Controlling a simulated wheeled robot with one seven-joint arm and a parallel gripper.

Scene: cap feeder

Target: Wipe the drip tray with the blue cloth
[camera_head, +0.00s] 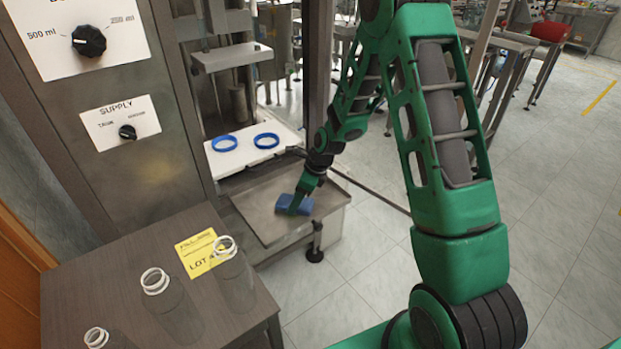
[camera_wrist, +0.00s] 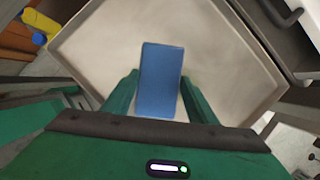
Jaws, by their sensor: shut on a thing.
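The blue cloth (camera_head: 294,204) is a small folded block in the head view, at the front right part of the drip tray (camera_head: 262,208). The tray is a shallow grey metal pan with a low rim. My gripper (camera_head: 301,199) reaches down over the tray and is shut on the cloth. In the wrist view the cloth (camera_wrist: 160,80) stands out between the two green fingers of my gripper (camera_wrist: 160,97), with the pale tray floor (camera_wrist: 105,50) around it. I cannot tell whether the cloth touches the tray floor.
A white plate (camera_head: 245,152) with two blue rings (camera_head: 224,143) lies just behind the tray. A wooden table (camera_head: 100,255) with clear bottles (camera_head: 232,270) and a yellow label (camera_head: 202,252) stands in front, to the left. A machine panel (camera_head: 115,120) rises at left.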

